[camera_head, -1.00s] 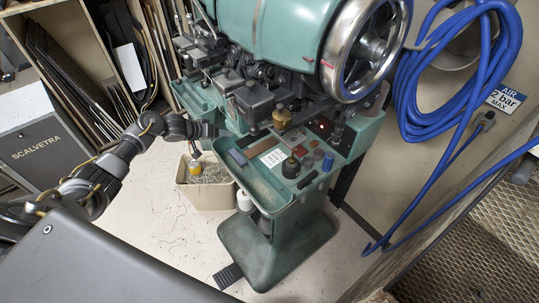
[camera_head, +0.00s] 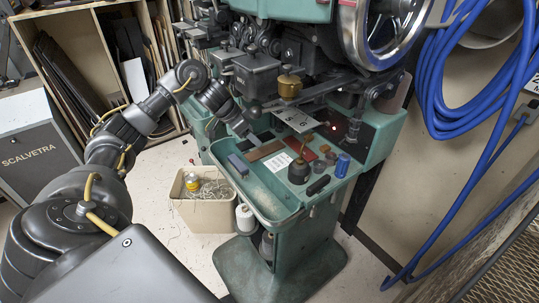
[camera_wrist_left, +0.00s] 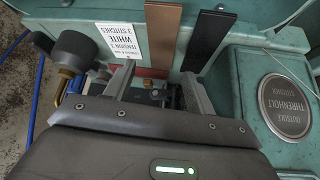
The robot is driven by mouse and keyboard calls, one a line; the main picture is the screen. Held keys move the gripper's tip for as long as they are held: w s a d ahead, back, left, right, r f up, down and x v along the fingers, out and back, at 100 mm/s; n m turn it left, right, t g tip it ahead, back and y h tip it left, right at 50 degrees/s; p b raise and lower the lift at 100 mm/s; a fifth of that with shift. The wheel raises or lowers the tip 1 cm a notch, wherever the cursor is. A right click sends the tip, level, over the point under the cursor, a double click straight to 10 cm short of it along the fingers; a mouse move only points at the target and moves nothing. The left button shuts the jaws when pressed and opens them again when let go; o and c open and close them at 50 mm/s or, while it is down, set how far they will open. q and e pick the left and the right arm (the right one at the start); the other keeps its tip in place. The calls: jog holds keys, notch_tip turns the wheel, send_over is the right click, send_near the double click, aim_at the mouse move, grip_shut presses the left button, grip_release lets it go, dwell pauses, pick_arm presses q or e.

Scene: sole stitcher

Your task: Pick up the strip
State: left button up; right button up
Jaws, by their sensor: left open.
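A flat brown strip (camera_head: 264,150) lies on the green tray (camera_head: 221,158) of the stitching machine; it also shows in the left wrist view (camera_wrist_left: 163,36). A dark strip (camera_wrist_left: 206,42) lies beside it. My left gripper (camera_head: 248,134) is over the back of the tray, near the strips. In the left wrist view its two fingers (camera_wrist_left: 157,82) are apart with nothing held between them. The brown strip's end shows just beyond the gap between the fingers. My right gripper is not in view.
The machine head overhangs behind. A beige bin (camera_head: 205,212) stands on the floor. A blue hose (camera_head: 436,90) hangs at right.

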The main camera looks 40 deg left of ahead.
aim_at(265, 150)
pick_arm(q)
jog(key=b+x, duration=0.1)
jog(key=x, duration=0.6)
jog(key=shift+s+a+f, duration=0.1)
jog(key=shift+a+f, duration=0.05)
jog(key=shift+f, duration=0.15)
jog(key=c, duration=0.7)
